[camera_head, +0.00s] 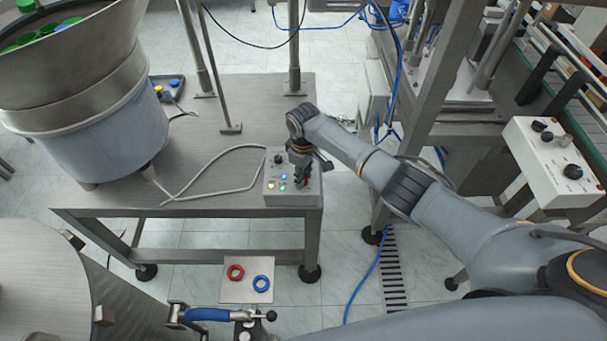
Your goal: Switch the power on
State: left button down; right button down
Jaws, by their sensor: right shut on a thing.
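A small grey control box (290,199) sits at the front right corner of the steel table. Its top bears a black knob (278,160) and several small lit lamps (283,181), some blue-white, one green and one yellowish. My right gripper (302,180) reaches down onto the right part of the box from above. It is shut on a small switch there, which the fingers largely hide. A bit of red shows at the fingertips. The switch's setting cannot be made out. My left gripper is not in view.
A large feeder bowl (75,75) with green caps stands on the table (200,202) at left. A grey cable runs from it to the box. Another control panel (545,150) is at right. A red ring and a blue ring (261,283) lie below, in front of the table.

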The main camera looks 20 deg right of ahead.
jog(key=c, duration=1)
grip_release()
jog(key=shift+c, duration=0.2)
notch_tip(320, 180, up, 12)
